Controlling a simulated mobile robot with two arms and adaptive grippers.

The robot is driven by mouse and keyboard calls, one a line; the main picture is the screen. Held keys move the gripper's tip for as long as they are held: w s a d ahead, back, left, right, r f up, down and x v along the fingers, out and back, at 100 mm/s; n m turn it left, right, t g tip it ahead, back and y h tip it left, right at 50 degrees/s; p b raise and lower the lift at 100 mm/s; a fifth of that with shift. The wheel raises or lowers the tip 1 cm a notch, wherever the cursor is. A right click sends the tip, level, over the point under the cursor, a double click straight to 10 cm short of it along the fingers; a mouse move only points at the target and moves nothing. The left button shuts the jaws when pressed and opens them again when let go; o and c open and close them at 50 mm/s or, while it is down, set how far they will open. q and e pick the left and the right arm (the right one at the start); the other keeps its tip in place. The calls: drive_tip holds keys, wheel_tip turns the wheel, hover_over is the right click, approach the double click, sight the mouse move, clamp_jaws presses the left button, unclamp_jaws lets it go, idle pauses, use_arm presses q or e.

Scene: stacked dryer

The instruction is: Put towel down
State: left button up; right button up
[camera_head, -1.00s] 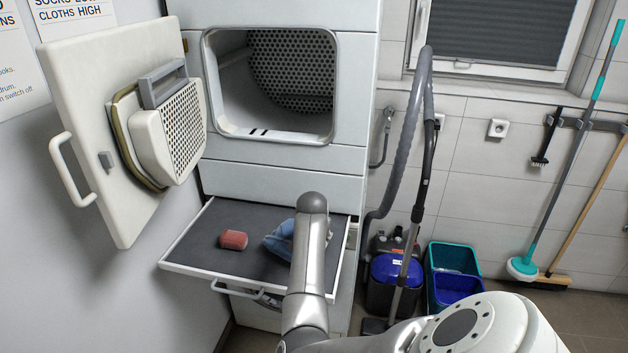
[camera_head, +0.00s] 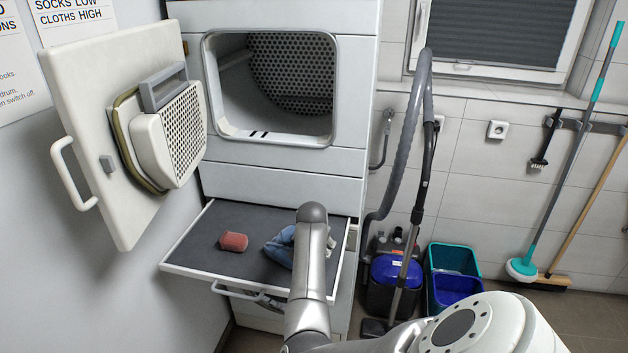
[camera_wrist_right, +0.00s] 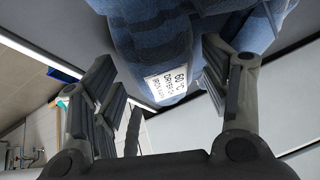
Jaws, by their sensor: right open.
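The towel is blue and crumpled (camera_head: 279,245). It lies on the dark pull-out shelf (camera_head: 215,260) below the dryer opening, partly hidden behind my right arm. In the right wrist view the towel (camera_wrist_right: 140,50) is close, with a white printed care label on it. My right gripper (camera_wrist_right: 160,92) is open, with its fingers spread to either side of the label area. The right finger overlaps the towel in that view; I cannot tell whether they touch. In the head view my right arm hides most of this gripper. My left gripper is not in view.
A red rolled cloth (camera_head: 233,241) lies on the shelf left of the towel. The dryer drum (camera_head: 290,85) is open and looks empty, its door (camera_head: 95,130) swung left. A vacuum cleaner (camera_head: 395,272) and bins (camera_head: 453,290) stand right of the dryer.

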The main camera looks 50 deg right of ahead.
drive_tip(key=shift+r, duration=0.2)
drive_tip(key=b+v, duration=0.1)
drive_tip(key=v, duration=1.1)
drive_tip(key=shift+f, duration=0.1)
